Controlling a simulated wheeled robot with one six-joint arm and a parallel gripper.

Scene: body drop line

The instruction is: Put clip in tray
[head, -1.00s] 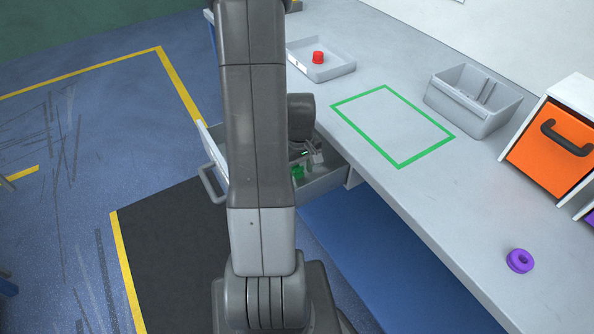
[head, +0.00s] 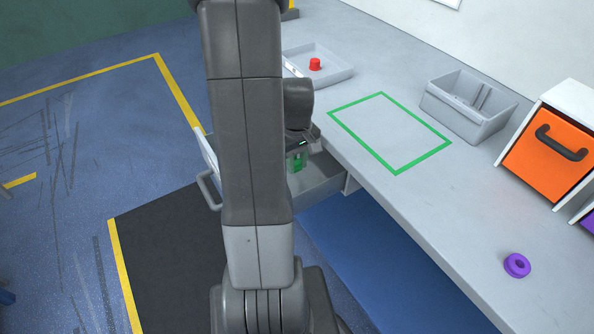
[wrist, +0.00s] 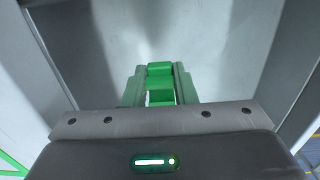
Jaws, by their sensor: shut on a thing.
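The green clip (wrist: 160,88) is between the two fingers of my gripper (wrist: 159,72) in the wrist view, and the gripper is shut on it. In the head view the clip (head: 297,161) shows below my wrist, over the open grey drawer (head: 325,187). My arm hides part of the drawer and most of my gripper. The shallow light-grey tray (head: 335,78) stands on the bench, at the back left, with a red piece (head: 315,64) in it.
A green outlined rectangle (head: 397,173) marks the bench and is empty. A grey divided bin (head: 468,120) stands to its right. An orange-fronted drawer unit (head: 548,155) and a purple ring (head: 516,265) are farther right. The drawer's raised walls surround my gripper.

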